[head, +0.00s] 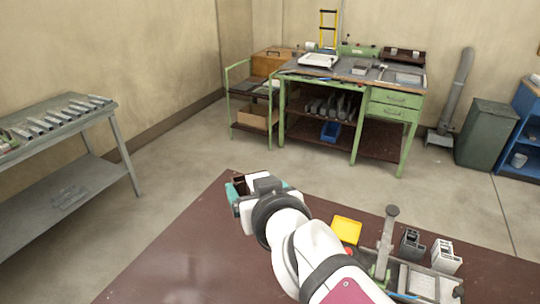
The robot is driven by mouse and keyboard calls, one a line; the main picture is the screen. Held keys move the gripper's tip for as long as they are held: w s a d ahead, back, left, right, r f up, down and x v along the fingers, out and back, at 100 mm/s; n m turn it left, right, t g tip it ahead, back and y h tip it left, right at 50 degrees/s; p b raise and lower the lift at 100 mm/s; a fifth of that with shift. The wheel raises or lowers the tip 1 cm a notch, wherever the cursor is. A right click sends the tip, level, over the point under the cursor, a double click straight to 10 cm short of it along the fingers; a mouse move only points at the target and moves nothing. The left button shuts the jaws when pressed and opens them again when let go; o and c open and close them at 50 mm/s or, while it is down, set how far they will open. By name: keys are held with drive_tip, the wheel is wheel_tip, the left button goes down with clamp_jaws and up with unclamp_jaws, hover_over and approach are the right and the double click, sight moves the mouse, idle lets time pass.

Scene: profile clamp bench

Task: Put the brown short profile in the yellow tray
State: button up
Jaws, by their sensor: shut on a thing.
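My gripper (236,190) is at the far left part of the brown-red bench top (190,255), with teal parts at its tip. It is shut on a small dark brown piece (240,186), which looks like the brown short profile. My gripper hides much of it, and I cannot tell whether it touches the bench. The yellow tray (347,227) lies on the bench, well to the right of my gripper and beyond my arm. The part of the tray in view looks empty.
Right of the tray stand a grey clamp post (387,240), a dark grey profile (411,246) and a light grey profile (446,259). A red thing (349,250) shows beside my arm. The bench's left part is clear. A green workbench (350,75) stands farther back.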

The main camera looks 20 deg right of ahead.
drive_tip(key=w+d+f+m+h, duration=0.2)
drive_tip(key=w+d, duration=0.5)
drive_tip(key=d, duration=0.1)
drive_tip(key=w+d+f+m+h, duration=0.2)
drive_tip(key=w+d, duration=0.5)
drive_tip(key=d, duration=0.1)
drive_tip(key=m+g+h, duration=0.8)
drive_tip(key=m, duration=0.1)
hover_over(346, 229)
wheel_tip(346, 229, down, 28)
drive_tip(key=shift+f, duration=0.15)
drive_tip(key=shift+f, duration=0.2)
